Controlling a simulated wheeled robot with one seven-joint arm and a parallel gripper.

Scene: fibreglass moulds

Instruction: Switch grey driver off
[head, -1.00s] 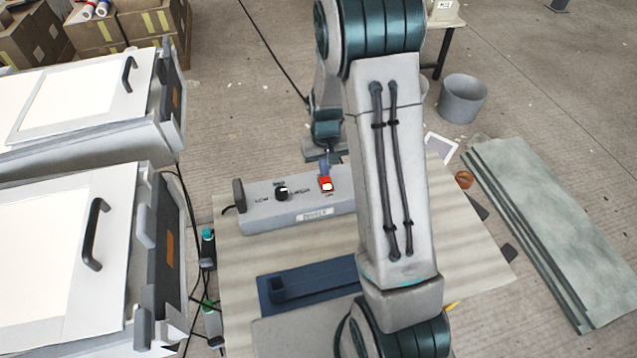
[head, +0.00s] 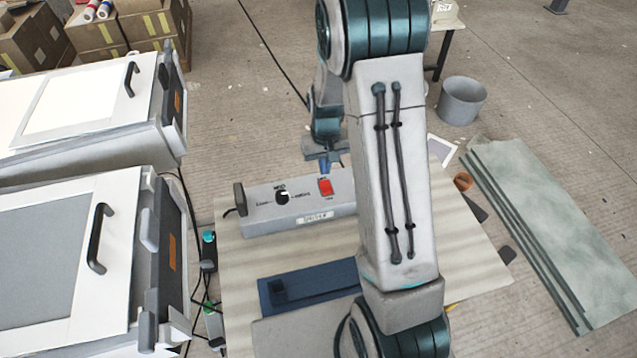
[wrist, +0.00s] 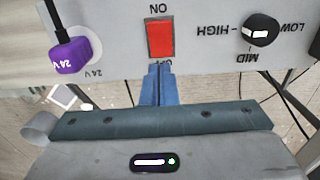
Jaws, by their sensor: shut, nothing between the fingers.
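The grey driver (head: 340,208) is a long box on the table, with a black knob (head: 283,197) and a red rocker switch (head: 325,187). In the wrist view the red switch (wrist: 160,40) has ON printed at its upper end; the label at its lower end is mostly hidden by my fingertips. The knob (wrist: 261,31) is marked LOW, MID and HIGH. My gripper (wrist: 157,72) is shut and empty, its blue fingertips just beside the switch's lower end. In the head view my gripper (head: 325,165) is just behind the switch; contact is unclear.
A purple 24V plug (wrist: 70,55) sits on the driver. The near panel (head: 50,270) at left is grey; the far panel (head: 70,105) is bright white. A blue tray-like piece (head: 310,287) lies in front of the driver. Cables run along the table's left edge.

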